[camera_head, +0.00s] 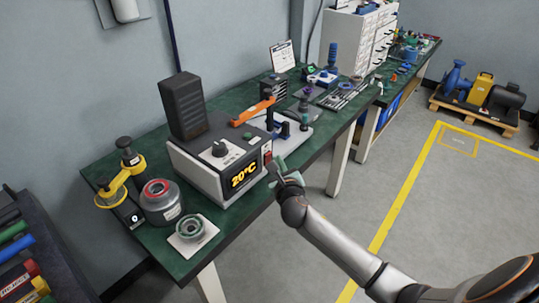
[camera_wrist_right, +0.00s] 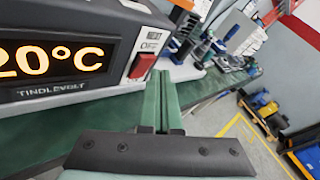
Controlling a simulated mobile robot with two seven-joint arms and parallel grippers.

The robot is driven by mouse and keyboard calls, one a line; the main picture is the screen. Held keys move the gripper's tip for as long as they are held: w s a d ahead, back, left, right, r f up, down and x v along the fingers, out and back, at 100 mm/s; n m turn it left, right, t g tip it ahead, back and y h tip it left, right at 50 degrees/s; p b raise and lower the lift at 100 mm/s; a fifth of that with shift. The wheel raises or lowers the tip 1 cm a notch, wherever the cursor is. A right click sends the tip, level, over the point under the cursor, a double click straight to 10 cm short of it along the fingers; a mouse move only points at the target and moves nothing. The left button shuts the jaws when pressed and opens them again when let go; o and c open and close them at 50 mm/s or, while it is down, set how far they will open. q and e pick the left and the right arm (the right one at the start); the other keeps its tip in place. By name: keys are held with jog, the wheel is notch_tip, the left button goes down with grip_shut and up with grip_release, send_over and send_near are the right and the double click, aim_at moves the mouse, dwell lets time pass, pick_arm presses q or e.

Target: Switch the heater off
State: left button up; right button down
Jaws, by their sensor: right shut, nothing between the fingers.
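The heater (camera_head: 213,163) is a light grey box with a dark front on the green bench. Its display (camera_head: 243,174) is lit and reads 20°C in yellow; the wrist view shows the display (camera_wrist_right: 50,60) reading "20°C" above the name TINDLEVOLT. A red rocker switch (camera_wrist_right: 143,66) sits at the right end of the front, below a label with "OFF". My right gripper (camera_head: 276,165) is in front of that end. In the wrist view its green fingers (camera_wrist_right: 160,80) are together and empty, just right of the switch; I cannot tell whether they touch it. My left gripper is not in view.

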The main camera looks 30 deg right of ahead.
jog(key=shift+w+a, duration=0.1)
jog(key=shift+w, duration=0.2)
jog(key=shift+w+a+r, duration=0.1)
jog(key=shift+w+a, duration=0.05)
jog(key=shift+w, duration=0.1)
dwell(0.5)
dwell(0.4)
jog(key=shift+s+d+p, duration=0.35)
jog(key=shift+s+p, duration=0.35)
jog(key=s, duration=0.1)
jog(key=s+d+p, duration=0.1)
jog(key=s, duration=0.1)
jog(key=s+d, duration=0.1)
jog(key=shift+s+f+p, duration=0.3)
jog(key=shift+f+p, duration=0.1)
